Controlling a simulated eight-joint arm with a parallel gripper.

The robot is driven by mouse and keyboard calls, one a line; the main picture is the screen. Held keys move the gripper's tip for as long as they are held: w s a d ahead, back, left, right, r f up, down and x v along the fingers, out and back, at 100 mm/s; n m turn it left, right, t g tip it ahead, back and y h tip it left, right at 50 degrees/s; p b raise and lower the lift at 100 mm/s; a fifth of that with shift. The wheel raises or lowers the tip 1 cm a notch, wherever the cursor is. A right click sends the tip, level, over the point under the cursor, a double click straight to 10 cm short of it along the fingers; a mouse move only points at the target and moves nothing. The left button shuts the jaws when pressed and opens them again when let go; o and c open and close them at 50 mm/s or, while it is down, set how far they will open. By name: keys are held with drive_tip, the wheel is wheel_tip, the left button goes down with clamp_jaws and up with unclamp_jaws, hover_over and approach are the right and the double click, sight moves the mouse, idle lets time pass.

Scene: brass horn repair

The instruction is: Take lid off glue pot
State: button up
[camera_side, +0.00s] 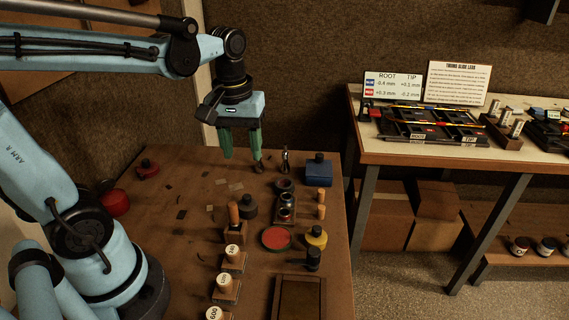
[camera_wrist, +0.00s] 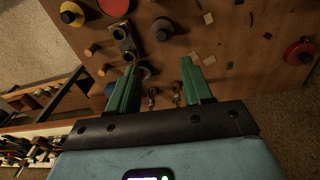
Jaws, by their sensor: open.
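My gripper (camera_side: 242,158) is open and empty above the far part of the brown work table, its green fingers pointing down. No pot is plainly marked as glue. Candidates are a dark pot with a knobbed top (camera_side: 248,207), also in the wrist view (camera_wrist: 162,28), and a yellow pot with a dark top (camera_side: 316,237), seen in the wrist view too (camera_wrist: 72,14).
Small upright metal tools (camera_side: 286,160) stand close to the right finger. A blue box (camera_side: 318,168) stands farther right. A red pot (camera_side: 115,202) is at the left edge. Wooden-handled stamps (camera_side: 234,258), a red dish (camera_side: 276,238) and a tray (camera_side: 299,297) fill the front. Table left of centre is mostly clear.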

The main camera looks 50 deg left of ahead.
sight(247, 196)
drive_tip(key=shift+n+g, duration=0.3)
drive_tip(key=shift+n, duration=0.1)
drive_tip(key=shift+f, duration=5.95)
clamp_jaws()
